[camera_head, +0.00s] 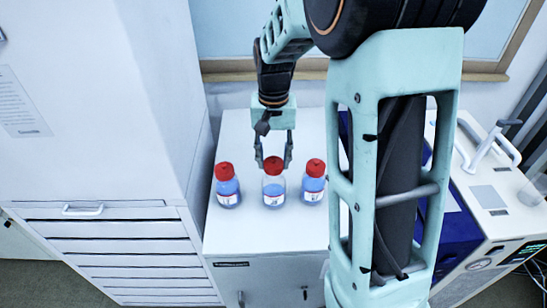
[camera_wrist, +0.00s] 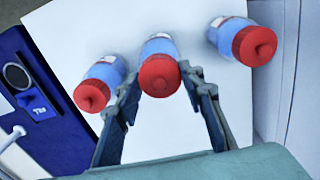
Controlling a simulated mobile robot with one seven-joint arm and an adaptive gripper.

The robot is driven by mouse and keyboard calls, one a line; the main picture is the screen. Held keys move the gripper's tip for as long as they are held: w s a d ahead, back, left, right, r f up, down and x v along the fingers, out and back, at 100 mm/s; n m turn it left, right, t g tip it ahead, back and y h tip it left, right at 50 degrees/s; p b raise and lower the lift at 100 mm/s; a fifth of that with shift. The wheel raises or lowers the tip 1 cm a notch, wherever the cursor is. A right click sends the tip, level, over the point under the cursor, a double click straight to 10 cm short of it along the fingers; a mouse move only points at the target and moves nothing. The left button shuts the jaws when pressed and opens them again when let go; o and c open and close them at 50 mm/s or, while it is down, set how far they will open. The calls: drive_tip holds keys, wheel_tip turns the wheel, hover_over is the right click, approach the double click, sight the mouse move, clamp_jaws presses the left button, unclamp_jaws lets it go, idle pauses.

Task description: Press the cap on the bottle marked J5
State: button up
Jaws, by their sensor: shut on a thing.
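Three clear bottles with blue liquid, white labels and red caps stand in a row on the white cabinet top. The middle bottle (camera_head: 273,191) has its red cap (camera_head: 273,165) between the fingers of my gripper (camera_head: 273,163), which is shut on that cap. The wrist view also shows this cap (camera_wrist: 159,75) between the fingertips, over the middle bottle (camera_wrist: 159,46). I cannot tell whether the cap is fully seated. The left bottle (camera_head: 228,191) and right bottle (camera_head: 312,189) are upright and capped in the head view. The label markings are too small to read, so I cannot tell which is J5.
The white cabinet top (camera_head: 240,236) is clear in front of the bottles. A tall white cabinet (camera_head: 120,100) stands close on the left. Blue and white equipment (camera_head: 490,200) stands on the right, partly hidden by my arm. A window is behind.

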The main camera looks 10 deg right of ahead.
idle(0.4)
drive_tip(key=o, duration=1.1)
drive_tip(key=o, duration=0.4)
drive_tip(key=shift+o, duration=0.2)
drive_tip(key=shift+r, duration=0.1)
drive_tip(key=shift+r+p, duration=2.7)
drive_tip(key=shift+r, duration=0.75)
